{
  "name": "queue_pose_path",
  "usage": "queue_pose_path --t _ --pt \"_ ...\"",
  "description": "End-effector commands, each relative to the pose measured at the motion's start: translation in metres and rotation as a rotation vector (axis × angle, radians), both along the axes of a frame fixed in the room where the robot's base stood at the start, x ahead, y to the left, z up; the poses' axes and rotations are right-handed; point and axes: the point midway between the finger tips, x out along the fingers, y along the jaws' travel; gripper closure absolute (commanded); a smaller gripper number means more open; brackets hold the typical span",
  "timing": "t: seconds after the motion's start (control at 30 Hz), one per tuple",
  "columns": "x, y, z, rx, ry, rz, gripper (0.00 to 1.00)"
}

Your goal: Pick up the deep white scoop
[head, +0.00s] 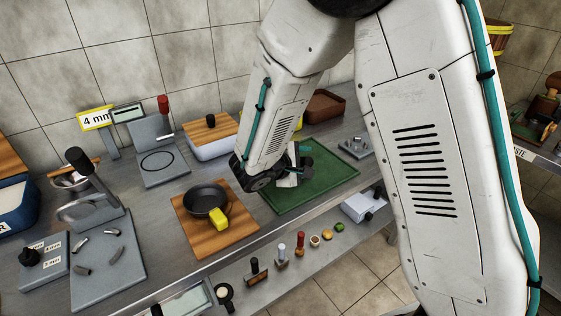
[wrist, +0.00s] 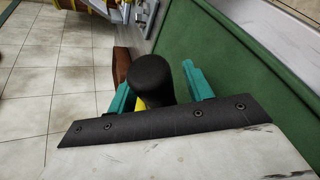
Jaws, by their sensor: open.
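My gripper (head: 303,162) is low over the green tray (head: 328,188) in the head view. In the wrist view its two teal fingers (wrist: 160,86) stand apart, one on each side of a thick black handle (wrist: 150,72). I cannot tell whether either finger touches it. A small white piece (head: 288,180) shows beside the gripper at the tray in the head view, partly hidden by my arm. It may be the deep white scoop, with the black handle as its grip, but its bowl is not clearly visible. The green tray (wrist: 225,50) also shows in the wrist view.
A wooden board (head: 188,232) with a black pan (head: 204,198) and a yellow block (head: 219,219) lies left of the tray. A white container with a wooden lid (head: 210,130) and a brown bin (head: 325,106) stand behind. The tray's right part is clear.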

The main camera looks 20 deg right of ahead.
Motion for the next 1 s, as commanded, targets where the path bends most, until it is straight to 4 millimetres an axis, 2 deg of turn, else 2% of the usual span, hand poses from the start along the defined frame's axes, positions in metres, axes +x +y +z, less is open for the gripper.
queue_pose_path --t 0.13,0.3,0.33,0.67,0.77,1.0 --pt "0.0 0.0 0.0 0.0 0.0 0.0 0.49" --pt "0.0 0.001 0.0 0.0 0.0 0.0 0.97" --pt "0.0 0.001 0.0 0.0 0.0 0.0 1.0" --pt "0.0 0.001 0.006 0.001 -0.004 -0.001 1.0" --pt "0.0 0.001 0.02 0.003 -0.007 -0.001 1.0" --pt "0.0 0.001 0.069 0.003 -0.006 0.0 1.0"
